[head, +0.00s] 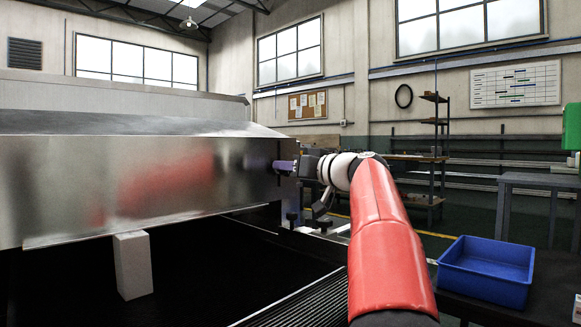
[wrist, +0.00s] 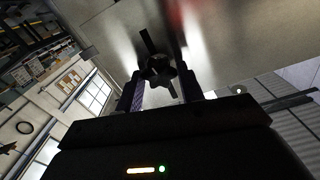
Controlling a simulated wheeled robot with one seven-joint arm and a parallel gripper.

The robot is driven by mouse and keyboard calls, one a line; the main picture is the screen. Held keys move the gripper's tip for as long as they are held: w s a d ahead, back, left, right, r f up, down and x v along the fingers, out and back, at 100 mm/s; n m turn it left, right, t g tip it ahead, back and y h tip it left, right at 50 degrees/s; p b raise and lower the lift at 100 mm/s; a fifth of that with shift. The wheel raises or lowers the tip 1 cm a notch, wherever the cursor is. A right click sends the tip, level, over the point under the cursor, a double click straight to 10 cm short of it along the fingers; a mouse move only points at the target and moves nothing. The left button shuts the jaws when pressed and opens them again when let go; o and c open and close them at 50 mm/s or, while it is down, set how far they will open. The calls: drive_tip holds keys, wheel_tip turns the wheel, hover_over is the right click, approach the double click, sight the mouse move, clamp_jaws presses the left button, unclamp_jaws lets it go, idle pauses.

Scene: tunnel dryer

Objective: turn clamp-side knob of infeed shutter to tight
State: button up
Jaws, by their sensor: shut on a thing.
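The infeed shutter (head: 120,185) is a wide bare metal panel across the left of the head view. My gripper (head: 279,166) is at its right end, and the fingertips are small and partly hidden there. In the wrist view my gripper's two purple fingers stand on either side of a black lobed knob (wrist: 158,71) and are shut on it. A dark bar (wrist: 147,41) shows just beyond the knob against the metal. The knob is hidden in the head view. No marking for tight is readable.
A white block (head: 132,265) stands under the shutter's lower edge. Small black knobs (head: 292,218) sit on the rail below my gripper. A blue bin (head: 487,268) is at the lower right. A grey table (head: 535,180) stands behind it.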

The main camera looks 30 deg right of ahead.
drive_tip(key=m+p, duration=0.2)
drive_tip(key=m, duration=0.4)
drive_tip(key=m+p, duration=0.3)
drive_tip(key=m, duration=0.4)
drive_tip(key=m+p, duration=0.2)
drive_tip(key=m, duration=0.4)
drive_tip(key=shift+d+f+m, duration=0.15)
drive_tip(key=shift+f+m, duration=0.1)
drive_tip(key=shift+m, duration=0.05)
drive_tip(key=shift+f, duration=0.1)
drive_tip(key=o, duration=1)
drive_tip(key=v, duration=0.7)
drive_tip(key=shift+s+d+b, duration=0.1)
drive_tip(key=shift+s+b, duration=0.2)
